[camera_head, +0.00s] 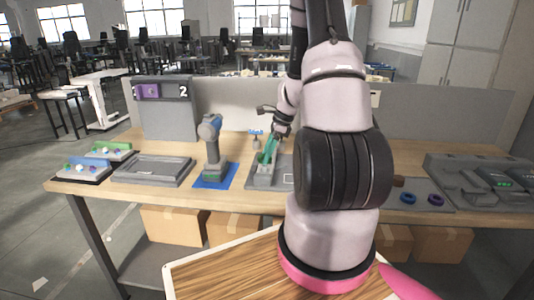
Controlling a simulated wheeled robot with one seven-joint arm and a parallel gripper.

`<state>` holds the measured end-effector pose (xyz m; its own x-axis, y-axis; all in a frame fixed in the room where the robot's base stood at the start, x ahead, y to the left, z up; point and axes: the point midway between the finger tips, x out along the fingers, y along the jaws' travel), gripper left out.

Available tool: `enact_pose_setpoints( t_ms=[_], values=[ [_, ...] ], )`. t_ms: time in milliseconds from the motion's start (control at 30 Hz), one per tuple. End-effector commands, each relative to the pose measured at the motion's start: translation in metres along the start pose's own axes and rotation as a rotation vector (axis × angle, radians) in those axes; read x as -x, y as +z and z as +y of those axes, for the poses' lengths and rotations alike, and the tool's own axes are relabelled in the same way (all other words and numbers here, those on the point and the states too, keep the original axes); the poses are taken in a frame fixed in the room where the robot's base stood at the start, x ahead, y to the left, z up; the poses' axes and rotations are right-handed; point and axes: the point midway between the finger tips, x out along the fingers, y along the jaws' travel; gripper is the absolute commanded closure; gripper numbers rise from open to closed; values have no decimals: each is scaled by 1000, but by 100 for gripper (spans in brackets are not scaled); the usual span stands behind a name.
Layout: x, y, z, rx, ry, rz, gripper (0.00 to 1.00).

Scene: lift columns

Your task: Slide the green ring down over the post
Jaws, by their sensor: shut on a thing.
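My arm rises in the middle of the camera_head view and bends down behind itself to my gripper (268,155), which is small and far off over the grey fixture (256,184) on the bench. Green shows at the gripper's jaws, and I take it as the green ring, held there. Its outline is too small to make out. I cannot pick out the post, nor tell whether the ring is around it or beside it. A blue ring (408,198) and a purple ring (435,199) lie on a grey board (422,184) to the right of my arm.
A cordless drill (211,145) stands on a blue mat (214,176) just left of the fixture. A grey case (484,178) is at right. A grey panel (236,107) backs the bench.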

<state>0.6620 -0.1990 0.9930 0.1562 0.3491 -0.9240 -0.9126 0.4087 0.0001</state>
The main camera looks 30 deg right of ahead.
Motion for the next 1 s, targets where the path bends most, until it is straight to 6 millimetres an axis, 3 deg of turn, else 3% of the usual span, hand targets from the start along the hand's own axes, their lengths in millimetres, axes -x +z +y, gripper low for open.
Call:
enact_pose_setpoints(
  t_ms=[1000],
  values=[
    [-11,-4,0,0,1,0,97]
  ],
)
